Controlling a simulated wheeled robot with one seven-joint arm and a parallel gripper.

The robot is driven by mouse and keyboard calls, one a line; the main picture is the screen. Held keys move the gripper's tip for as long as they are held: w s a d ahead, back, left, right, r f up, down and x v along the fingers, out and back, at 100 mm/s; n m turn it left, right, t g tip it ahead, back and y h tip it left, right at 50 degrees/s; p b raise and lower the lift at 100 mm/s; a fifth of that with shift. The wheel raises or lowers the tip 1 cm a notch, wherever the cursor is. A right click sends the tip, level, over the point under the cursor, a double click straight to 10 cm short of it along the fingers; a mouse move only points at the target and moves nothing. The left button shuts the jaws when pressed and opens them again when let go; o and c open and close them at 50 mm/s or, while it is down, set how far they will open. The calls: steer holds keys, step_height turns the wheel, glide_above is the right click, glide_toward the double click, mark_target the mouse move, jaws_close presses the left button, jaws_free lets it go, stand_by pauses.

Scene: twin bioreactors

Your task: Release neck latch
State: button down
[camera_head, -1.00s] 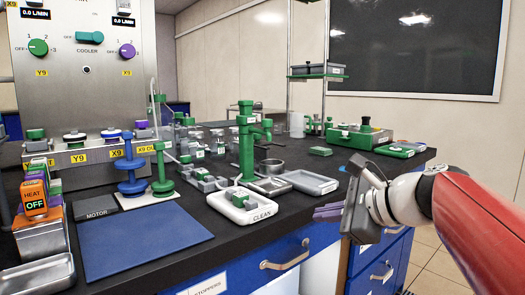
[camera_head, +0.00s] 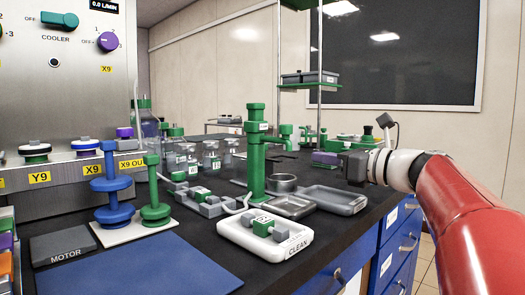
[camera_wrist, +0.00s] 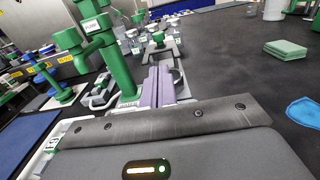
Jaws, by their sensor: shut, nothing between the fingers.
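My gripper (camera_head: 325,158) is shut and empty, held above the bench to the right of the green stand. Its purple fingers sit together in the wrist view (camera_wrist: 160,85), pointing across the bench. Glass vessels (camera_head: 210,155) with grey and green fittings stand behind the stand. I cannot tell which part is the neck latch; none is clearly visible.
A white tray marked CLEAN (camera_head: 275,246) holds green-and-grey parts at the front. Grey trays (camera_head: 335,202) and a metal dish (camera_head: 282,183) lie beside the stand. A steel control cabinet (camera_head: 25,95) is at the left. A blue mat (camera_head: 150,272) is bare.

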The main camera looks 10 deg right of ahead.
mark_target(276, 156)
stand_by(0.3)
steer(key=x, duration=1.3)
steer(key=shift+w+a, duration=0.25)
steer(key=shift+w, duration=0.1)
steer(key=p+x, duration=0.3)
steer(key=x, duration=0.2)
steer(key=shift+w+a+r+p, duration=0.1)
steer(key=shift+w+p, duration=0.05)
steer(key=shift+p, duration=0.25)
